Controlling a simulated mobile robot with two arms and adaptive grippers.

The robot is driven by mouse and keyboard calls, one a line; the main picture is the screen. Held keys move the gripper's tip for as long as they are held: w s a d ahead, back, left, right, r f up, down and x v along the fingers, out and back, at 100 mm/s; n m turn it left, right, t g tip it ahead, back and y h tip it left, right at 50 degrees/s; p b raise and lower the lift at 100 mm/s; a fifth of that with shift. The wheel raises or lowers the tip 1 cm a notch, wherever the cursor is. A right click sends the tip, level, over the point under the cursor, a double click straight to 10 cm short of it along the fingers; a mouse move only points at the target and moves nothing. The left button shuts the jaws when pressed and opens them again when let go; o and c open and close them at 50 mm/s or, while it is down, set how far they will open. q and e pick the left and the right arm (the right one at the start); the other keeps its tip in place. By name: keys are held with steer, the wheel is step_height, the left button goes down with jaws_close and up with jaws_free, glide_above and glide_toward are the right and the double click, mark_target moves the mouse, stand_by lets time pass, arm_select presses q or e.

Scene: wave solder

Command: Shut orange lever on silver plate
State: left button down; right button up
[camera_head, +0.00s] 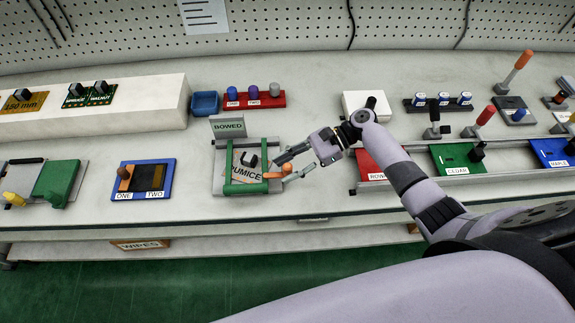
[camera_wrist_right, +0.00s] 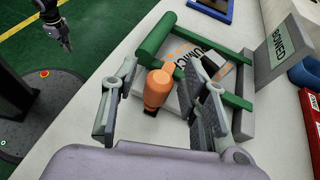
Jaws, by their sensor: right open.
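The silver plate (camera_head: 218,181) sits near the table's front edge, framed by green bars (camera_head: 262,187), with a card reading "PUMICE" on it. The orange lever (camera_head: 272,175) is at the plate's right front side. In the right wrist view the orange lever (camera_wrist_right: 158,88) points toward the camera, between the fingers. My right gripper (camera_head: 286,166) is open around the lever; I cannot tell whether either finger touches it. A dark gripper, apparently my left (camera_wrist_right: 62,38), shows small at the upper left of the wrist view, over the floor and away from the plate.
A "BOWED" sign (camera_head: 229,127) stands behind the plate. A blue "ONE TWO" panel (camera_head: 143,180) with another orange knob is to the left. A blue bin (camera_head: 205,103) is behind.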

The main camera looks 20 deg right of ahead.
steer(key=v, duration=1.2)
